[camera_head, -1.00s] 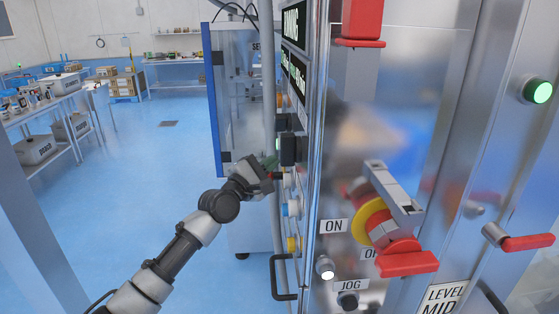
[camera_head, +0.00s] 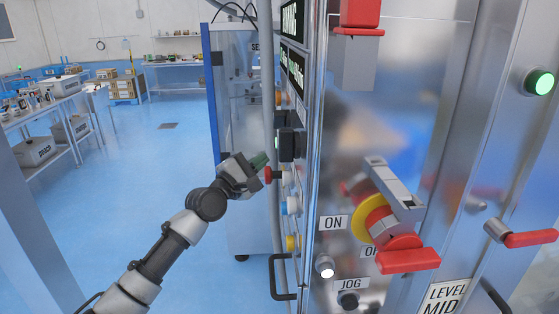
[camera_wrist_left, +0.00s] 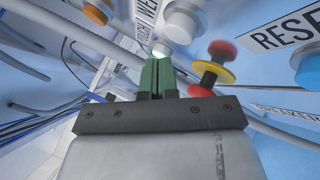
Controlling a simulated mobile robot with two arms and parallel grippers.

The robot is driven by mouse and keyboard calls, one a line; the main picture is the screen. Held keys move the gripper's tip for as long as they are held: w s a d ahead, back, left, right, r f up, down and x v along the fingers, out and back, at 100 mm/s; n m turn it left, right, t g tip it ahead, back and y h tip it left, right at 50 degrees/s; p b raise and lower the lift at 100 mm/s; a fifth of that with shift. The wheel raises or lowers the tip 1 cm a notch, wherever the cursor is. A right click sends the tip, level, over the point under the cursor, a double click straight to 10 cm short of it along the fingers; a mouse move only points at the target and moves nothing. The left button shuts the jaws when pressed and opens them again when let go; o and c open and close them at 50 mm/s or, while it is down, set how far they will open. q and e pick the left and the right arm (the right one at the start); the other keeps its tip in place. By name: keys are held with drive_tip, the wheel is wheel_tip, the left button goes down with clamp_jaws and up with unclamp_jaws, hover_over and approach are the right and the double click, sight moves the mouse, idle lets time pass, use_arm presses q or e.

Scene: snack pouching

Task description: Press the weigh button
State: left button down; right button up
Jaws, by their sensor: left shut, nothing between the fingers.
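My left gripper (camera_head: 262,160) is shut and empty, its green fingertips just left of the side button panel in the head view. In the left wrist view its green fingers (camera_wrist_left: 156,76) point at the panel. A small lit white button (camera_wrist_left: 160,49) shows just beyond the fingertips. A larger pale button (camera_wrist_left: 184,22) sits above it, beside a label (camera_wrist_left: 147,10) that begins with "WE" and is cut off. I cannot tell for sure which button that label belongs to. My right gripper is not in view.
A red mushroom button (camera_head: 268,175) sticks out close below the fingertips; it also shows in the left wrist view (camera_wrist_left: 221,50). A blue button (camera_wrist_left: 308,68) has a RESET label. A black handle (camera_head: 283,277) juts out lower.

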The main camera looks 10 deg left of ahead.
use_arm(q)
drive_tip(key=a+b, duration=0.1)
drive_tip(key=a, duration=0.1)
drive_tip(key=s+a+b, duration=0.1)
drive_tip(key=a, duration=0.1)
drive_tip(key=shift+s+a, duration=0.1)
drive_tip(key=shift+s, duration=0.05)
idle(0.5)
